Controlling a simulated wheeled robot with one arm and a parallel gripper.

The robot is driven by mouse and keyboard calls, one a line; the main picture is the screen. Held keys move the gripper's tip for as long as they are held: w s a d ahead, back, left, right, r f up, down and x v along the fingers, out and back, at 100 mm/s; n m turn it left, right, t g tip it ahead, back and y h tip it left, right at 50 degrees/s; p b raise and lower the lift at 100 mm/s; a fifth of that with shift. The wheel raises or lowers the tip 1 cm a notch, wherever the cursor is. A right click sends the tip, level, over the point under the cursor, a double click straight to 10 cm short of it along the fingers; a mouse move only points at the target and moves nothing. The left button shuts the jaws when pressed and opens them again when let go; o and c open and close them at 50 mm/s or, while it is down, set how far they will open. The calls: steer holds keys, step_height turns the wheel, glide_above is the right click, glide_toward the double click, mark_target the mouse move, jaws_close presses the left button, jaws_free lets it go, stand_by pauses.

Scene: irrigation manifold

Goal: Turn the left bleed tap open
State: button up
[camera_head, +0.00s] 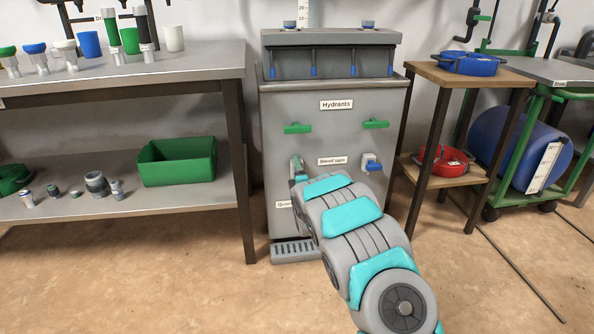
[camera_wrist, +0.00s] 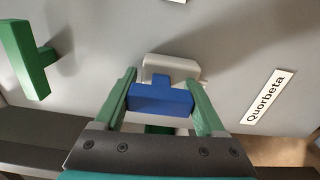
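The left bleed tap has a blue T-shaped handle (camera_wrist: 162,99) and a pale grey body (camera_wrist: 172,68) on the cabinet front. It shows in the wrist view; in the head view my gripper (camera_head: 298,170) and arm hide it. In the wrist view, my gripper's green fingers (camera_wrist: 162,95) stand at both ends of the blue handle. I see no clear gap on either side, so the gripper looks shut on it. The right bleed tap (camera_head: 372,163), also blue and pale, sits on the same cabinet, free of my gripper.
The grey cabinet (camera_head: 335,219) carries two green hydrant handles (camera_head: 297,128) (camera_head: 376,124) above the taps; one shows in the wrist view (camera_wrist: 28,57). A "Quorbeta" label (camera_wrist: 266,96) is beside the tap. A bench (camera_head: 120,75) stands left and a wooden stand (camera_head: 470,77) right.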

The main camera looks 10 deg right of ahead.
steer(key=o, duration=0.4)
steer(key=shift+s, duration=3.9)
